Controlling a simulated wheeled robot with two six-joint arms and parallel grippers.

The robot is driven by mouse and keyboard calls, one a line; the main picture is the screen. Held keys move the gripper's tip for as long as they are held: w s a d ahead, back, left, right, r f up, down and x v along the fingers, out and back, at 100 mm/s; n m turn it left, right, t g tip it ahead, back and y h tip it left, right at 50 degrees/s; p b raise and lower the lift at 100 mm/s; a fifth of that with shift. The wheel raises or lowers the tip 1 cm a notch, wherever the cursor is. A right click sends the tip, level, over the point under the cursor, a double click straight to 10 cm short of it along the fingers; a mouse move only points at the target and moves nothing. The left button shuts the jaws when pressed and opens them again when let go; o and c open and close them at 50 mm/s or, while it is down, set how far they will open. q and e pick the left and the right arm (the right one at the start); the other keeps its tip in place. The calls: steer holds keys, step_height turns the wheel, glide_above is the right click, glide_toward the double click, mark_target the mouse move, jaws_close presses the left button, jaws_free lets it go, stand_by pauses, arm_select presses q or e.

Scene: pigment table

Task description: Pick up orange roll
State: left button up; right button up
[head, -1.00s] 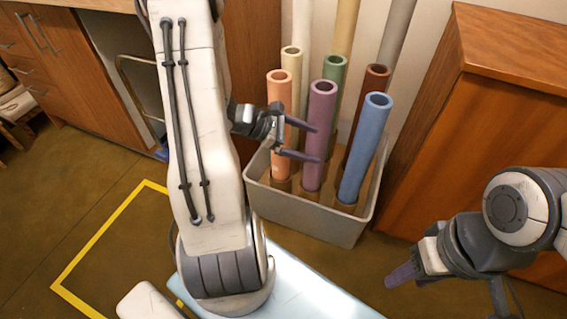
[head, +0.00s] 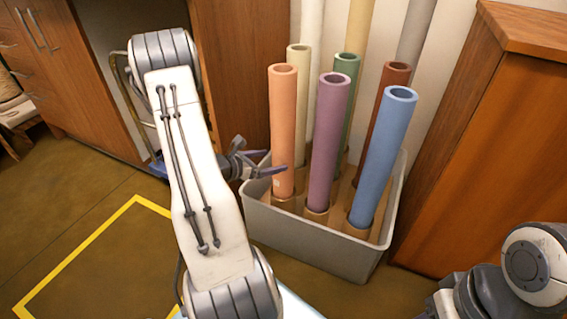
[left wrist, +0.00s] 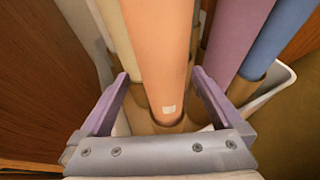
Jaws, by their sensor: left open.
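The orange roll (head: 283,130) stands upright at the front left of the grey bin (head: 310,238), its lower end in a holder. My left gripper (head: 275,160) is open beside its lower part. In the left wrist view the orange roll (left wrist: 160,50) lies between the two purple fingers of the gripper (left wrist: 160,105), with a gap on each side. A small pale label shows near its base. My right arm is at the lower right of the head view, and its fingers are out of frame.
A purple roll (head: 327,145) stands close to the right of the orange one, and a blue roll (head: 383,160) is further right. Cream, green and dark red rolls stand behind. A wooden cabinet (head: 480,150) is right of the bin.

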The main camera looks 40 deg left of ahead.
arm_select(q)
steer(key=b+x, duration=0.1)
steer(key=x, duration=0.1)
steer(key=b+x, duration=0.1)
steer(key=x, duration=0.1)
steer(key=shift+w+d+b, duration=0.3)
steer(key=shift+w+b, duration=0.1)
steer(key=shift+w, duration=0.25)
steer(key=shift+r, duration=0.15)
steer(key=c, duration=1.3)
steer(key=shift+r, duration=0.15)
